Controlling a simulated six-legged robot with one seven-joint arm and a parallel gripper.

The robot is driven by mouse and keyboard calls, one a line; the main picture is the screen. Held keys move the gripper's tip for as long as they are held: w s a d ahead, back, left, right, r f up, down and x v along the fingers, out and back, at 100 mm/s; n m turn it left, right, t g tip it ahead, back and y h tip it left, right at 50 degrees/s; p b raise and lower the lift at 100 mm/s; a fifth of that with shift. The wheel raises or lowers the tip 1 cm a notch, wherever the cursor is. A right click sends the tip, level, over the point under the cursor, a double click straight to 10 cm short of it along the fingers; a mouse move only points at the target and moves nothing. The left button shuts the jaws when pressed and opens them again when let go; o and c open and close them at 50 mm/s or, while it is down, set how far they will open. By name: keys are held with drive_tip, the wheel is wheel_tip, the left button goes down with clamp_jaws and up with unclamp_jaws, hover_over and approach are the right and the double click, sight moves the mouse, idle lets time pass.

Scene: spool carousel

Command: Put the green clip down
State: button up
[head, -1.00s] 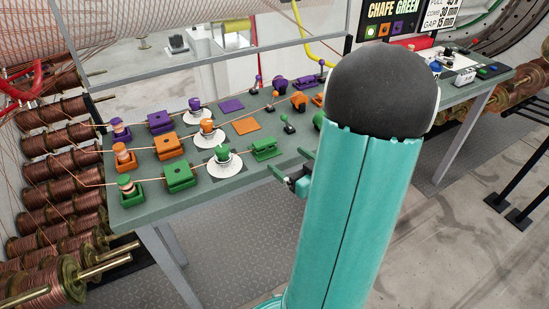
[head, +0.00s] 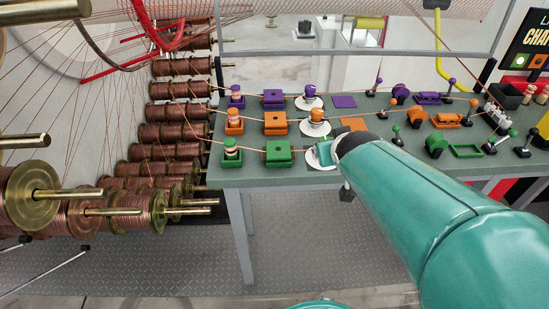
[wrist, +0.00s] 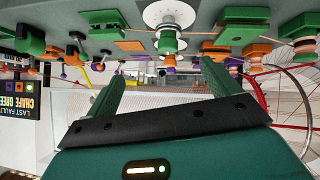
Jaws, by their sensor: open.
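The green clip (wrist: 103,20) appears as a green block on the table at the upper left of the wrist view, beside the white disc (wrist: 170,15) with the green post. In the head view my arm (head: 430,195) covers that spot, so the clip is hidden there. My gripper (wrist: 160,86) is open, with its two green fingers wide apart and nothing between them. It is apart from the clip. The fingers are hidden behind my arm in the head view.
The table (head: 225,175) holds rows of purple, orange and green blocks and posts. An empty green frame (head: 466,150) and several small levers stand at the right. Copper spools (head: 160,135) on rods fill the left. A bar (head: 365,51) runs above the table's back.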

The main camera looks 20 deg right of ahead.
drive_tip(key=s+a+r+n+g+y, duration=0.1)
drive_tip(key=s+a+y, duration=0.1)
drive_tip(key=s+a, duration=0.3)
drive_tip(key=s+a+r+g+y, duration=0.1)
drive_tip(key=s+a, duration=0.4)
drive_tip(key=a, duration=0.6)
drive_tip(key=shift+s+r+n+g+y, duration=0.15)
drive_tip(key=shift+s+n+g+y, duration=0.2)
drive_tip(key=shift+g+y, duration=0.4)
